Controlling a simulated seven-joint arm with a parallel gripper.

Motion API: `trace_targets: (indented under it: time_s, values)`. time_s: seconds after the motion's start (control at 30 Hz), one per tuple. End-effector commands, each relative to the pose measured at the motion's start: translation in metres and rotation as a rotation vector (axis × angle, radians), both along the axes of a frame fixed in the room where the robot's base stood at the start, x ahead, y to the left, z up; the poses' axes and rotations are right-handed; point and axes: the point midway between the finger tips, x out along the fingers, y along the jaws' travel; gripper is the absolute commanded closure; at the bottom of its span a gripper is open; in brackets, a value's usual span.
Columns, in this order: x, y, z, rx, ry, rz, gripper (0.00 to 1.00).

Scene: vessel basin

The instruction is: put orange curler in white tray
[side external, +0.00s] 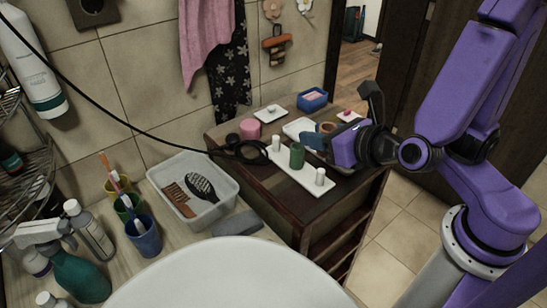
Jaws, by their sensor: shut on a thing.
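My gripper (316,142) is over the back right part of the wooden cabinet top, reaching in from the right. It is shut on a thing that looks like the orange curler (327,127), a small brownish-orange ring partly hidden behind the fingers. The exact contact is hidden. A white tray (300,128) lies flat behind the fingers, partly covered by them. In front is a long white board (308,184) with upright white pegs; a green curler (297,155) stands on its middle. I cannot tell whether the orange curler touches the tray.
A pink cylinder (250,128), a small white dish (270,113), a blue box (312,99) and a white dish with a pink item (349,116) stand around. A black cabled object (247,151) lies at left. The counter holds a brush bin (164,171), cups and bottles.

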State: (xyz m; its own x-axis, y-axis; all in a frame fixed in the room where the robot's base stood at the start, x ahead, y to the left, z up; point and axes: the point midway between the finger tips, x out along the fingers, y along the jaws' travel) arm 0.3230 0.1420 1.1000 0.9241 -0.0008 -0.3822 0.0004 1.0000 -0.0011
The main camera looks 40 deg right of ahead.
Motion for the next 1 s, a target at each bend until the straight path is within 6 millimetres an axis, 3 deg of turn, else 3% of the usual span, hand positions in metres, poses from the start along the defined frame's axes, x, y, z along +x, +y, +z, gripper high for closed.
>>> trace_targets:
  time_s: [0.63, 1.0]
  values:
    - [0.058, 0.026, -0.029, -0.001, 0.003, -0.001, 0.93]
    - [0.088, 0.038, -0.07, -0.004, 0.003, -0.001, 0.93]
